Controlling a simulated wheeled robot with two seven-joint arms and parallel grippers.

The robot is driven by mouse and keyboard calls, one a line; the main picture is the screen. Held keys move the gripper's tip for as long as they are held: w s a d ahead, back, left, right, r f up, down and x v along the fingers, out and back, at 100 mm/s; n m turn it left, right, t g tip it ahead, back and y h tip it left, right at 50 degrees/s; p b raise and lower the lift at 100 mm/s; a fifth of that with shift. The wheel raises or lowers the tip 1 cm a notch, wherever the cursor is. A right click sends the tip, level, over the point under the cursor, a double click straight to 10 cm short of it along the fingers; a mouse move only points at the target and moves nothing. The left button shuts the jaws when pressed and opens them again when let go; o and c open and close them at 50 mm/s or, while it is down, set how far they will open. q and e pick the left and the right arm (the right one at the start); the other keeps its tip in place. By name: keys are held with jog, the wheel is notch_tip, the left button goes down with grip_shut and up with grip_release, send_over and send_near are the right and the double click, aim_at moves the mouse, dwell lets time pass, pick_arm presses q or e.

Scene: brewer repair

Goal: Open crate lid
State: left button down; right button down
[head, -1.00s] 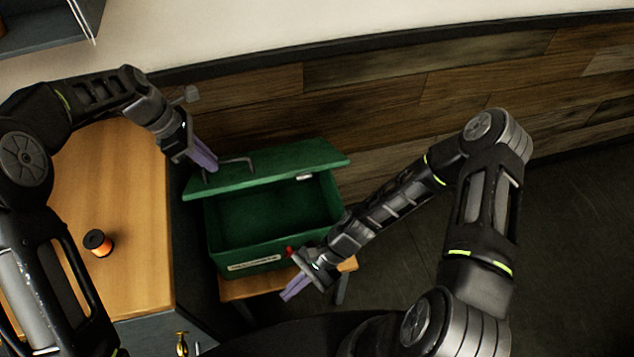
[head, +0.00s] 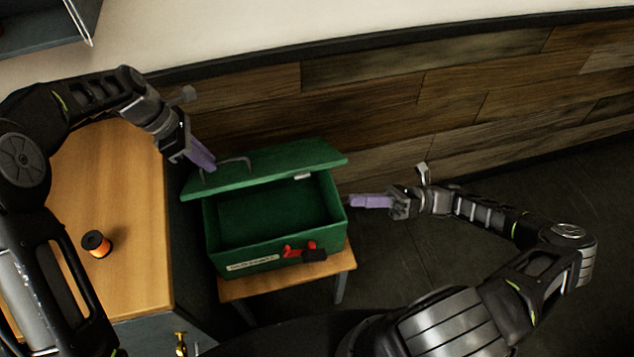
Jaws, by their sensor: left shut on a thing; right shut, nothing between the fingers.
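The green crate (head: 228,248) stands on a small wooden stool, with a label and a red-and-black latch (head: 303,251) on its front. Its green lid (head: 285,168) is raised and tilted, and the dark inside shows below it. My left gripper (head: 208,165) is shut on the lid's handle (head: 237,160) at the lid's left end. My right gripper (head: 352,201) is shut and empty, just right of the crate's right side; whether it touches the crate is hard to tell.
The small stool (head: 338,262) is under the crate. A wooden counter (head: 130,200) with an orange-and-black spool (head: 97,243) stands at the left. A wood-panelled wall (head: 400,110) runs behind. The dark floor (head: 440,250) at the right is open.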

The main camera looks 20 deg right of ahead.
pick_arm(q)
jog(key=shift+w+a+f, duration=0.15)
jog(key=shift+w+a, duration=0.05)
pick_arm(e)
jog(key=shift+a, duration=0.15)
jog(key=w+a+r, duration=0.4)
jog(key=a+r, duration=0.1)
jog(key=a, duration=0.4)
jog(key=shift+a, duration=0.25)
